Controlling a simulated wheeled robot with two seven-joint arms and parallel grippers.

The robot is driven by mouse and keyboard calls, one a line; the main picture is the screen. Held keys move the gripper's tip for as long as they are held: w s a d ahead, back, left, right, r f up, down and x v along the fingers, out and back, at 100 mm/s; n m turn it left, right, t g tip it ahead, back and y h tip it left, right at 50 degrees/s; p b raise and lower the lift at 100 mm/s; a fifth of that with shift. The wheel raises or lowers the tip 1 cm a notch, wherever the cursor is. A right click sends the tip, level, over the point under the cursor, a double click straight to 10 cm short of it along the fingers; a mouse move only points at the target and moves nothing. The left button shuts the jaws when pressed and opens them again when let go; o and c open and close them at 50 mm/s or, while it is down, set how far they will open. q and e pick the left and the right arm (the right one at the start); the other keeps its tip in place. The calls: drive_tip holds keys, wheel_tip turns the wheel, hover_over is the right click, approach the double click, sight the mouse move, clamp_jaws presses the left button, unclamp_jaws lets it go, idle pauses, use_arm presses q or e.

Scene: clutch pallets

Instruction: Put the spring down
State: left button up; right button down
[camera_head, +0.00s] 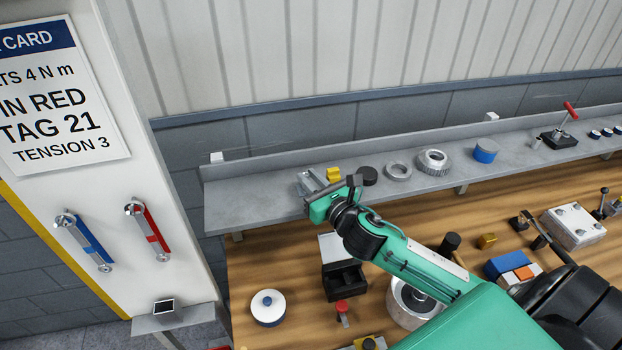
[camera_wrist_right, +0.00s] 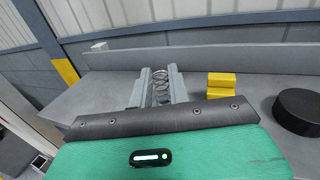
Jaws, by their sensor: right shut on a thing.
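My right gripper (camera_head: 309,183) reaches over the left end of the grey shelf (camera_head: 250,205). In the right wrist view, the gripper (camera_wrist_right: 159,88) is shut on a thin wire coil spring (camera_wrist_right: 160,82). The spring sits between the two grey fingers, with the shelf surface behind and around it. I cannot tell whether the spring touches the shelf. In the head view the spring is too small to make out at the fingers. My left gripper is not in view.
Right of the gripper on the shelf are a yellow block (camera_head: 333,174), a black disc (camera_head: 368,176), a grey ring (camera_head: 398,171), a toothed metal ring (camera_head: 433,162) and a blue-topped cylinder (camera_head: 485,151). The shelf's left end is bare. Below is a cluttered wooden bench (camera_head: 255,262).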

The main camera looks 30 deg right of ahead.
drive_tip(key=c, duration=1.3)
unclamp_jaws()
drive_tip(key=shift+o, duration=0.2)
drive_tip(key=shift+s+f, duration=0.1)
drive_tip(key=shift+s+f, duration=0.1)
drive_tip(key=shift+s, duration=0.15)
drive_tip(key=s+d+b, duration=0.1)
drive_tip(key=s+b, duration=0.2)
drive_tip(key=s, duration=1)
